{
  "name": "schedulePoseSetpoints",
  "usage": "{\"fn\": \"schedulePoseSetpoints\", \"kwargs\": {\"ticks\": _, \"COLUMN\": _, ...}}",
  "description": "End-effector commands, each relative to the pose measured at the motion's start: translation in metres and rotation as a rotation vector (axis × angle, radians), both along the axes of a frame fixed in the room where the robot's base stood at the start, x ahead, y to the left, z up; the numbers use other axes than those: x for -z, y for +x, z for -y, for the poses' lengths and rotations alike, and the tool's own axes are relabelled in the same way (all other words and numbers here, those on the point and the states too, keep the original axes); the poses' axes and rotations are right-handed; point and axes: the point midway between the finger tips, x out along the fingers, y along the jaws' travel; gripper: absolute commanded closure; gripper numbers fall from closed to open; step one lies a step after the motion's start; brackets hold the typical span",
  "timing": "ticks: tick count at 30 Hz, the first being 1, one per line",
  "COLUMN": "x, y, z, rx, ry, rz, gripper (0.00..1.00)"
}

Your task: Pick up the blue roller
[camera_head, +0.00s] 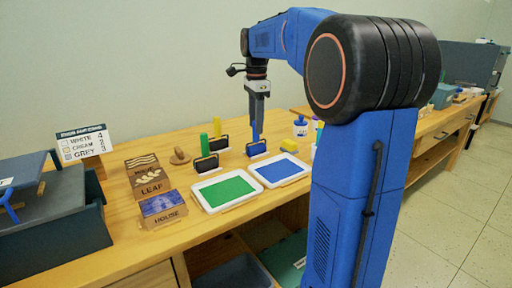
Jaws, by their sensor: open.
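The blue roller (256,148) stands on the wooden table with its blue handle pointing up and its dark roller head low. My gripper (257,117) points straight down over it, and by its fingers it is open. The fingertips are at the top of the blue handle in this view. I cannot tell whether the handle's top is between the fingers or just below or behind them. A green-handled roller (206,163) and a yellow-handled roller (219,143) stand to the left.
White trays with a green pad (201,207) and a blue pad (251,181) lie in front of the rollers. LEAF (151,188) and HOUSE (165,220) blocks, a wooden knob stamp (180,156), a yellow block (289,145) and a blue-lidded jar (300,130) are nearby.

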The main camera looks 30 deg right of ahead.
Motion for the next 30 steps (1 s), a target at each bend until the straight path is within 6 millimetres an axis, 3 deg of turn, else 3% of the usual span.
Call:
{"fn": "schedulePoseSetpoints", "kwargs": {"ticks": 5, "x": 0.010, "y": -0.001, "z": 0.000, "rx": 0.000, "ry": 0.000, "rz": -0.001, "gripper": 0.58}}
{"fn": "schedulePoseSetpoints", "kwargs": {"ticks": 15, "x": 0.051, "y": -0.002, "z": 0.001, "rx": 0.000, "ry": 0.000, "rz": -0.001, "gripper": 0.58}}
{"fn": "schedulePoseSetpoints", "kwargs": {"ticks": 24, "x": 0.054, "y": -0.001, "z": 0.001, "rx": 0.000, "ry": 0.000, "rz": 0.001, "gripper": 0.58}}
{"fn": "schedulePoseSetpoints", "kwargs": {"ticks": 29, "x": 0.054, "y": -0.001, "z": 0.001, "rx": 0.000, "ry": 0.000, "rz": 0.000, "gripper": 0.97}}
{"fn": "schedulePoseSetpoints", "kwargs": {"ticks": 30, "x": 0.054, "y": -0.001, "z": 0.001, "rx": 0.000, "ry": 0.000, "rz": 0.000, "gripper": 1.00}}
